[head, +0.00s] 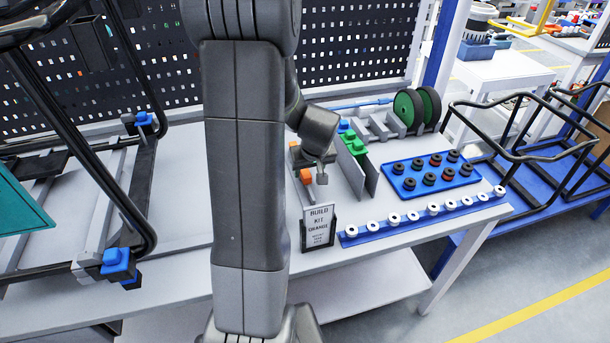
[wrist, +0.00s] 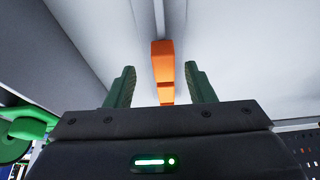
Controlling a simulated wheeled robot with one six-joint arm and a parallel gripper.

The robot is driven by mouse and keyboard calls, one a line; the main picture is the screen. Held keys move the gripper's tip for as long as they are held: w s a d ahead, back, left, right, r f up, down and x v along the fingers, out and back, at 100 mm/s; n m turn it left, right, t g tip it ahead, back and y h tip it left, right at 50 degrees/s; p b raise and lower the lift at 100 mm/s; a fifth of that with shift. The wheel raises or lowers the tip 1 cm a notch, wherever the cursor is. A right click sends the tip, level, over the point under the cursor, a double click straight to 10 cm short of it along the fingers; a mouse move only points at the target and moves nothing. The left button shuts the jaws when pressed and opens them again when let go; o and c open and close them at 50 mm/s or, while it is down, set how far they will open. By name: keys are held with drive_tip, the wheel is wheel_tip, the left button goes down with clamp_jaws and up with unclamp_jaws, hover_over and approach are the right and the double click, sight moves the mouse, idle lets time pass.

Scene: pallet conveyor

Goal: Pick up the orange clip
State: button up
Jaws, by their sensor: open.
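An orange clip (wrist: 162,58) shows in the wrist view, between and beyond the two green fingers of my gripper (wrist: 160,72). A second orange section (wrist: 165,92) shows just below it, nearer the palm; I cannot tell if it is the same piece. My gripper is open, with a gap on each side of the orange part. In the head view an orange clip (head: 306,176) is on the bench just left of my gripper (head: 322,179). Another bit of orange (head: 293,144) shows behind it, partly hidden by my arm.
Grey upright dividers (head: 356,172) and green clips (head: 352,143) stand just right of my gripper. A sign (head: 318,226) stands in front. A blue tray (head: 388,184) and a blue rail with white rings (head: 350,239) lie to the right. A perforated panel (head: 345,45) is behind.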

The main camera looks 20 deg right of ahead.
sight(306, 174)
drive_tip(key=shift+a+x, duration=0.1)
drive_tip(key=shift+x, duration=0.95)
drive_tip(key=shift+a+x, duration=0.15)
drive_tip(key=shift+x, duration=0.9)
drive_tip(key=c, duration=1)
